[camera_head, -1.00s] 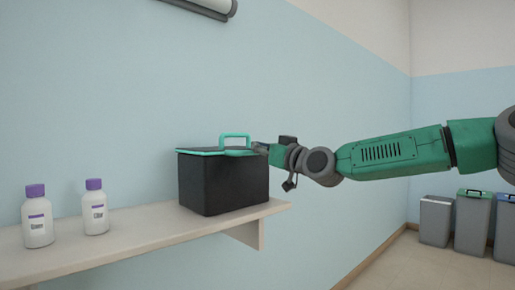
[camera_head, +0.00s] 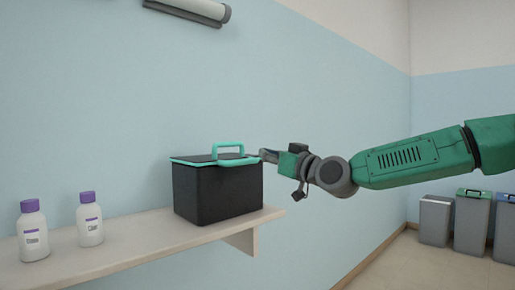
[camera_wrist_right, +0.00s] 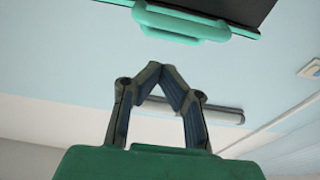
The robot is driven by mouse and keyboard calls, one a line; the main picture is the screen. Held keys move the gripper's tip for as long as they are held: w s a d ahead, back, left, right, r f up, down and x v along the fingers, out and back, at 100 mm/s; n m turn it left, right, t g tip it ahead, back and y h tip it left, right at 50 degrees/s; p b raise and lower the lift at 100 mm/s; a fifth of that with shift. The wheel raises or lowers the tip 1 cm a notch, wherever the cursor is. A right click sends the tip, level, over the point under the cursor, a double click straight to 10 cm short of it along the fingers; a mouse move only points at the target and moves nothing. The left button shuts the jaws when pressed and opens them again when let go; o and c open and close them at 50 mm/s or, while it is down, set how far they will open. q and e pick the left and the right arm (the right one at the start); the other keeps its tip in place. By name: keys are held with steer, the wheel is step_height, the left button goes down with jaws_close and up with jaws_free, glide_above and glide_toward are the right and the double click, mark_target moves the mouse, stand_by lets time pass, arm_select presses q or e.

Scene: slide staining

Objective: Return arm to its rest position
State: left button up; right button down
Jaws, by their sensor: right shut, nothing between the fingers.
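My right arm comes in from the right in the head view, and its gripper (camera_head: 266,155) is beside the right top edge of a black box (camera_head: 218,193) with a teal handle and rim. In the right wrist view the gripper (camera_wrist_right: 163,68) is shut with its fingertips together and nothing between them. The teal handle (camera_wrist_right: 182,25) shows beyond the fingertips there, apart from them. My left gripper is in neither view.
The box stands on a wall shelf (camera_head: 140,244) near its right end. Two white bottles with purple caps, one nearer (camera_head: 33,232) and one further right (camera_head: 90,220), stand at the left. Several grey bins (camera_head: 436,220) stand on the floor at the right.

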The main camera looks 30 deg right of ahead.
steer(key=s+a+f+g+p, duration=0.25)
steer(key=s+a+f, duration=0.2)
steer(key=f, duration=0.75)
steer(key=s+a+f+m+g+h+p, duration=0.1)
steer(key=s+a+f+g, duration=0.3)
steer(key=f, duration=0.7)
steer(key=s+a+f+g+p, duration=0.1)
steer(key=s+a+f+g, duration=0.3)
steer(key=f, duration=0.8)
steer(key=s+d+f+g+h+p, duration=0.2)
steer(key=s+f+g, duration=0.2)
steer(key=s+f, duration=1)
steer(key=s+d+f+g+h+p, duration=0.1)
steer(key=s+g, duration=0.1)
steer(key=s, duration=0.7)
steer(key=s+d+f+m+g+h+p, duration=0.1)
steer(key=s+d+f+g, duration=0.1)
steer(key=s, duration=0.8)
steer(key=shift+s+f+h, duration=0.15)
steer(key=shift+s+h, duration=0.15)
